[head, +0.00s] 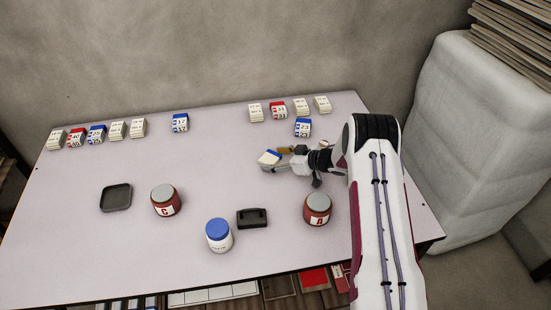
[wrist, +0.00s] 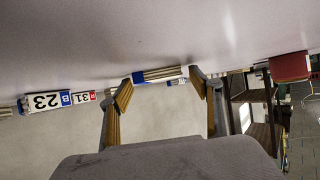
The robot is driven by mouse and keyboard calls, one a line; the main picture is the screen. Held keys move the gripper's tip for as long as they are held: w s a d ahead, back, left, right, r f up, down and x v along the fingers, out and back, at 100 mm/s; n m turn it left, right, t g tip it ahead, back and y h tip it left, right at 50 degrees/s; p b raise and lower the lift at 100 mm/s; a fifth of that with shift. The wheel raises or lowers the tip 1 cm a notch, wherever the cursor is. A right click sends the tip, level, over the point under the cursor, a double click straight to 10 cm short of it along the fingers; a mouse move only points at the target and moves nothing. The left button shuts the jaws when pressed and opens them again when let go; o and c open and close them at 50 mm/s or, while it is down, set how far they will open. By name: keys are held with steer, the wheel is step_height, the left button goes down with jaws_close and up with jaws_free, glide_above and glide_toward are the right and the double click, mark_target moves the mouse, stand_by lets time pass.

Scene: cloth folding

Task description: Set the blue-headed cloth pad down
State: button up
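A white pad with a blue head (head: 268,158) is at the fingertips of my gripper (head: 276,159) over the right-centre of the table. In the wrist view, which is upside down, the pad (wrist: 160,75) spans the gap between the two yellow-lined fingers (wrist: 160,88), and both fingertips meet its ends. The pad shows blue and layered pale edges. It is very close to the tabletop (head: 130,170); I cannot tell whether it touches. Another blue-headed pad, marked 23 (head: 303,128), stands behind and to the right of the gripper.
Red- and white-headed pads (head: 278,111) line the back right; more pads (head: 76,138) line the back left. A lone blue-headed pad (head: 180,123) stands between. In front are jar A (head: 317,209), a black block (head: 252,218), a blue-lidded jar (head: 219,236), jar C (head: 166,201) and a dark tray (head: 116,198).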

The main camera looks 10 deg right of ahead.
steer(key=shift+r, duration=0.1)
stand_by(0.3)
steer(key=shift+d+r, duration=0.1)
steer(key=shift+r, duration=0.05)
steer(key=v, duration=1.1)
steer(key=shift+s+d+r, duration=0.1)
steer(key=shift+s+d, duration=0.15)
steer(key=shift+s, duration=0.05)
steer(key=shift+r, duration=0.1)
